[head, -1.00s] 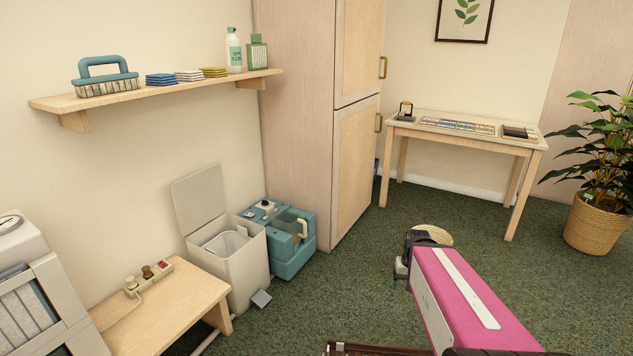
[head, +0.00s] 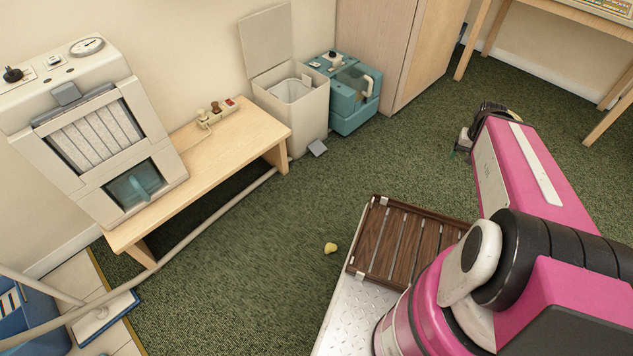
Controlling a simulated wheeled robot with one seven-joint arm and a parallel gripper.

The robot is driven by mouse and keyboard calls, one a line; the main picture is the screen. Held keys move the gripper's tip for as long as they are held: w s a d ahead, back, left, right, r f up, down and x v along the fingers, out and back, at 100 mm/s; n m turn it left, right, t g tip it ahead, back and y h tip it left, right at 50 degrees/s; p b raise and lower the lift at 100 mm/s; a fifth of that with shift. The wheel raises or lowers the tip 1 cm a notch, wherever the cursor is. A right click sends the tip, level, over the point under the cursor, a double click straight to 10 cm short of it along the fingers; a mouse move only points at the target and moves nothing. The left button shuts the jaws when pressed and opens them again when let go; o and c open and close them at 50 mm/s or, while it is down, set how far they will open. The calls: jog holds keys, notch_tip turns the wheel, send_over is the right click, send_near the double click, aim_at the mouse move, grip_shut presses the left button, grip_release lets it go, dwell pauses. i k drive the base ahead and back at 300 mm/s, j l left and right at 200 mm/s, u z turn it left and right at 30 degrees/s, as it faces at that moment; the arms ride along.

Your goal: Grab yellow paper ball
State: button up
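A small yellow paper ball (head: 330,248) lies on the green carpet (head: 236,243) in the head view, just left of the slatted wooden tray on my base. My arm, pink and black, reaches away to the upper right of the ball. The end of the arm (head: 464,143) shows small and dark above the carpet, well apart from the ball. The gripper's fingers are mostly hidden or too small to make out, so I cannot tell whether they are open.
A low wooden bench (head: 246,126) holds a beige machine (head: 95,130) and a power strip. An open white bin (head: 291,105) and a teal machine (head: 352,97) stand along the wall. A mop (head: 106,317) lies lower left. Carpet around the ball is clear.

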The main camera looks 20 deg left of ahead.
aim_at(330, 247)
jog(key=k+l+u, duration=0.3)
jog(key=k+l, duration=0.5)
jog(key=l, duration=0.15)
jog(key=k+l+u, duration=0.3)
jog(key=k+l, duration=0.45)
jog(key=k, duration=0.1)
